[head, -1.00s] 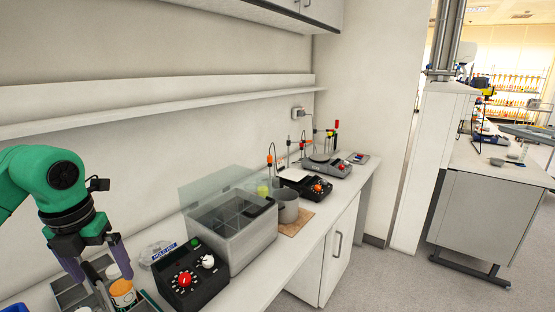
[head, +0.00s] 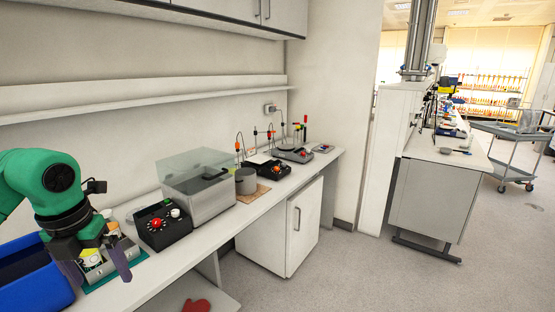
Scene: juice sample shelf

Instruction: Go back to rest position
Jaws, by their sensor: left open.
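My left gripper (head: 98,271) is at the lower left of the head view, on my green arm. Its two dark fingers are apart, pointing down over a small tray (head: 122,264) on the counter. Small containers with pale lids (head: 92,257) show behind and between the fingers. The gripper hides part of the tray, and I cannot tell whether it touches anything there. My right gripper is out of view.
A blue bin (head: 35,295) lies beside the gripper. A black control box (head: 162,225) and a clear-lidded bath (head: 205,205) stand further along the counter (head: 240,215). A wall shelf (head: 200,92) runs above.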

